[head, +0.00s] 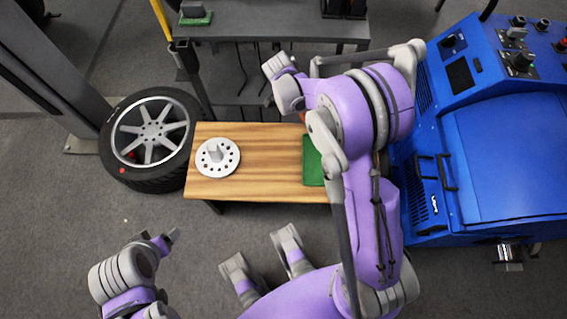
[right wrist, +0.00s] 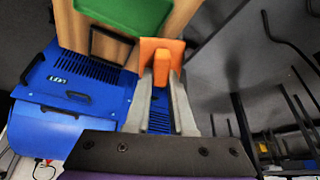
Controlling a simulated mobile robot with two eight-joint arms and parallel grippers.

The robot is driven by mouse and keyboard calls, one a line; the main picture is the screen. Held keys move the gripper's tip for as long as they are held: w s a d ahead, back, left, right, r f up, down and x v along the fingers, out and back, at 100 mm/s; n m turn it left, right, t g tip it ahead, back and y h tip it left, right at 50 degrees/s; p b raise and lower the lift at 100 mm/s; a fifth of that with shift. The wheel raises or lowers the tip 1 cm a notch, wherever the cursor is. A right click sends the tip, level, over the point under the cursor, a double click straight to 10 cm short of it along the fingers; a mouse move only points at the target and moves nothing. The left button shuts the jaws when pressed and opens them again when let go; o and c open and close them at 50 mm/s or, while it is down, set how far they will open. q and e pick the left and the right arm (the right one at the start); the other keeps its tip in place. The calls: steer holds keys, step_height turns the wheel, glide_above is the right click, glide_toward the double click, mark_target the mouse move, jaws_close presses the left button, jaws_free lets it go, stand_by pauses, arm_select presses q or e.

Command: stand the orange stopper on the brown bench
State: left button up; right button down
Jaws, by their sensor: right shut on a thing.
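The orange stopper (right wrist: 162,48), a squarish flange with a narrower grip block, is between the fingertips of my right gripper (right wrist: 161,80) in the right wrist view. The gripper is shut on it. In the head view only a sliver of orange (head: 302,116) shows beside my right arm, which hides the rest. The brown bench (head: 260,170) is a striped wooden top; in the right wrist view its edge (right wrist: 190,15) lies beyond the stopper. I cannot tell the gap between them. My left gripper (head: 171,237) is low at the left, away from the bench; its jaws are unclear.
A grey holed disc with a post (head: 217,158) occupies the bench's left end. A green mat or tray (head: 313,160) lies at its right, partly behind my arm. The bench middle is clear.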

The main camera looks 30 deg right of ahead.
mark_target(305, 121)
steer(key=s+f+m+y+b, duration=0.1)
steer(key=f, duration=0.1)
steer(key=a+f+m+y+b, duration=0.1)
steer(key=f, duration=0.1)
steer(key=s+f+m+y+b, duration=0.1)
steer(key=f, duration=0.1)
steer(key=shift+s+a+f, duration=0.3)
steer(key=shift+a+f, duration=0.1)
steer(key=shift+s+a+f+m+t+y+b, duration=0.15)
steer(key=shift+a+f+m+y+b, duration=0.45)
steer(key=shift+f, duration=1.4)
steer(key=shift+w+a+f+t+y+b, duration=0.1)
steer(key=shift+a+f+b, duration=0.25)
steer(key=shift+f+b, duration=1.1)
steer(key=shift+s+a+f+m+t+y+b, duration=0.1)
steer(key=shift+a+f+m+t+y+b, duration=0.3)
steer(key=shift+f, duration=2.15)
steer(key=shift+a+r+g, duration=0.1)
steer(key=shift+a+g, duration=0.05)
steer(key=shift+g, duration=0.1)
steer(key=c, duration=0.8)
jaws_free()
arm_select(q)
step_height(305, 121, down, 10)
steer(key=shift+w, duration=0.4)
arm_select(e)
steer(key=shift+o, duration=0.2)
arm_select(q)
steer(key=shift+f, duration=0.1)
